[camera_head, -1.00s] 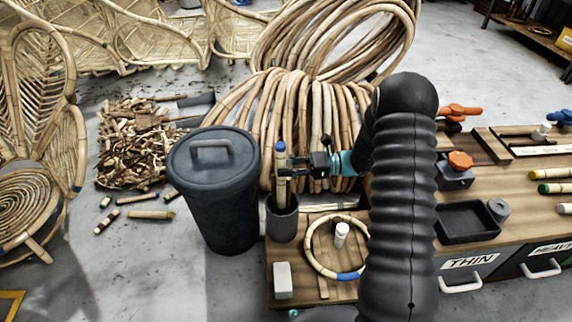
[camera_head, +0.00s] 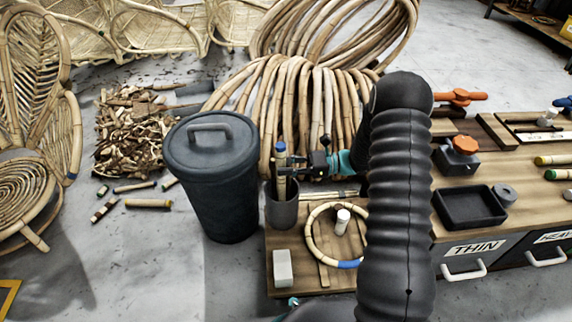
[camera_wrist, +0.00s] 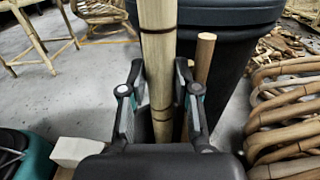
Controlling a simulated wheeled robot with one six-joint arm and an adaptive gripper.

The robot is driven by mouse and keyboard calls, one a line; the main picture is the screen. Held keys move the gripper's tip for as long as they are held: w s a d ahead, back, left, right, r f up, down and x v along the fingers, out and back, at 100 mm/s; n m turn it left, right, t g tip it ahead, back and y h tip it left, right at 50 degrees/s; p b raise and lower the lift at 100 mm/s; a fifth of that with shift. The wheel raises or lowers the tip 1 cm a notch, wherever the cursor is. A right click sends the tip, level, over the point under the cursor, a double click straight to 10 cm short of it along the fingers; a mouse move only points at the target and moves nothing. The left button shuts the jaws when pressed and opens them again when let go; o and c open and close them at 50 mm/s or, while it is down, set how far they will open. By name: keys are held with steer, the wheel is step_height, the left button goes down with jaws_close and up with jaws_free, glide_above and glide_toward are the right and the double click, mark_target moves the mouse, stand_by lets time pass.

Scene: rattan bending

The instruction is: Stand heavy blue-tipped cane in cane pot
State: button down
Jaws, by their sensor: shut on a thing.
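The blue-tipped cane (camera_head: 281,161) stands about upright, with its blue end at the top and its lower end inside the dark grey cane pot (camera_head: 283,212). My gripper (camera_head: 290,166) is shut on the cane above the pot's rim. In the wrist view the cane (camera_wrist: 157,70) runs up between the two fingers of my gripper (camera_wrist: 160,105). A thinner brown stick (camera_wrist: 202,70) stands just right of it there. Whether the cane touches the pot's bottom is hidden.
A dark lidded bin (camera_head: 215,185) stands close left of the pot. Bent cane bundles (camera_head: 310,110) are behind. A cane ring (camera_head: 313,245), white block (camera_head: 282,268) and black tray (camera_head: 470,207) lie on the bench (camera_head: 445,225). Offcuts (camera_head: 130,140) cover the floor at left.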

steer(key=shift+f, duration=0.1)
steer(key=c, duration=0.8)
jaws_free()
steer(key=shift+o, duration=0.2)
steer(key=d, duration=0.7)
steer(key=shift+d, duration=0.25)
